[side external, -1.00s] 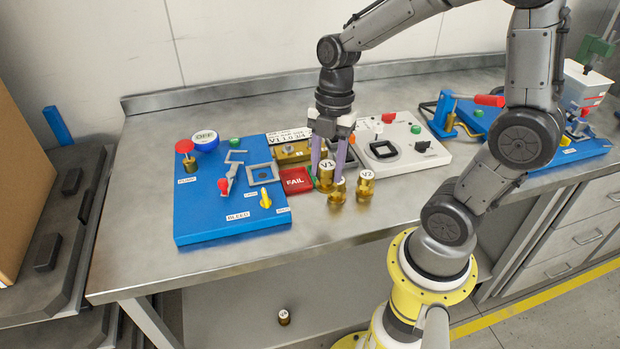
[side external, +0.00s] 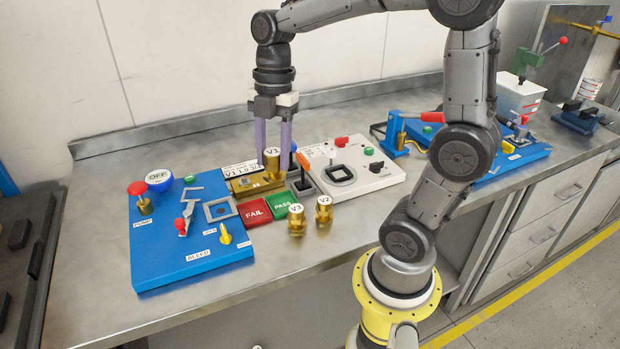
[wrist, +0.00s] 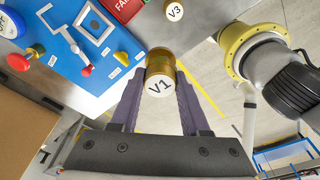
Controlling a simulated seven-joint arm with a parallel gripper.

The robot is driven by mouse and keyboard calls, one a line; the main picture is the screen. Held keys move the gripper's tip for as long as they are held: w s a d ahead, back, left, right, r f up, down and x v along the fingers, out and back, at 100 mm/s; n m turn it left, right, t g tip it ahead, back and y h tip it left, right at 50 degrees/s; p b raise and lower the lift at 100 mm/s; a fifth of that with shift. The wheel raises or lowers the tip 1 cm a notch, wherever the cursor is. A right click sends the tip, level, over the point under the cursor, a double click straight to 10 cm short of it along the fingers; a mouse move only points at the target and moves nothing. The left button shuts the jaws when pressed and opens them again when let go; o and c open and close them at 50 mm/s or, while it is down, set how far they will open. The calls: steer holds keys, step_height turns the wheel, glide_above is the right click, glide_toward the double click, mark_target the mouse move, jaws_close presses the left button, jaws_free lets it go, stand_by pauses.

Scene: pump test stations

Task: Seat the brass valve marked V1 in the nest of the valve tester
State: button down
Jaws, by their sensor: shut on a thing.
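The brass valve V1 (side external: 272,172), with a white cap marked V1, is between the purple fingers of my gripper (side external: 273,160), shut on it. It looks upright and raised, in front of the brass block in the side view; its exact height is unclear. In the wrist view V1 (wrist: 160,82) fills the space between the fingertips. A blue board (side external: 175,260) with PUMP and BLEED labels carries an empty grey square frame (side external: 221,209), which looks like the nest. V1 is to the right of this frame and apart from it.
Brass valves V3 (side external: 297,225) and V2 (side external: 324,212) stand on the bench. Red FAIL (side external: 254,212) and green PASS (side external: 283,204) plates lie beside the blue board. A white panel (side external: 375,180) stands right. A red-knobbed lever (side external: 183,226) rises beside the frame.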

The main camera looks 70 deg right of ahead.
steer(key=w+d+f, duration=0.1)
steer(key=w, duration=0.9)
steer(key=shift+w+a+f, duration=0.1)
steer(key=shift+w+f, duration=0.85)
steer(key=shift+f, duration=0.9)
steer(key=shift+w+a+f, duration=0.1)
steer(key=shift+w+f, duration=0.8)
steer(key=shift+f, duration=0.95)
steer(key=shift+w+a+f, duration=0.1)
steer(key=shift+w+f, duration=0.85)
steer(key=shift+f, duration=0.9)
steer(key=shift+f, duration=1.15)
jaws_free()
step_height(320, 180, up, 8)
